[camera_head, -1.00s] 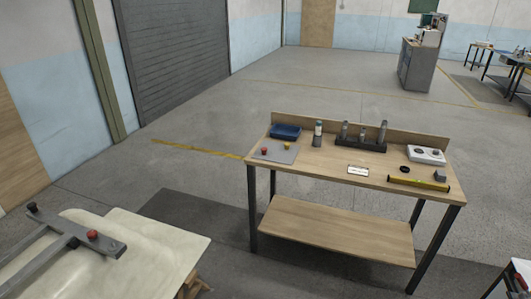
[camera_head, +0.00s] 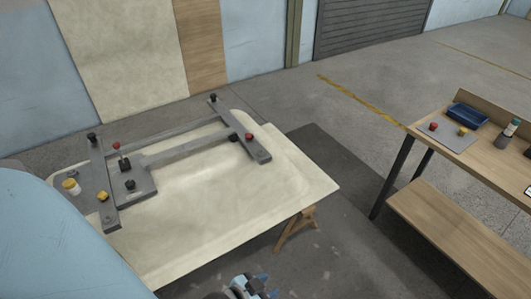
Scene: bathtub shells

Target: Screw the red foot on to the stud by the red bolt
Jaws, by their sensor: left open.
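An upturned cream bathtub shell (camera_head: 230,205) carries a grey metal frame (camera_head: 180,147). A red-topped piece (camera_head: 249,136) sits on the frame's right crossbar, and another small red-topped piece (camera_head: 116,145) is by the left crossbar. I cannot tell which is bolt or foot at this size. Another red piece (camera_head: 433,126) lies on a grey mat on the workbench, beside a yellow one (camera_head: 462,131). My left gripper (camera_head: 268,286) is at the bottom edge, partly cut off, open, in front of the shell and apart from the red pieces. My right gripper is out of view.
Yellow-topped pieces (camera_head: 103,197) and several black knobs (camera_head: 212,98) stand on the frame. A wooden trestle (camera_head: 296,230) supports the shell. The workbench (camera_head: 450,215) at right holds a blue tray (camera_head: 467,116) and a bottle (camera_head: 506,134). Open floor (camera_head: 345,240) separates shell and bench.

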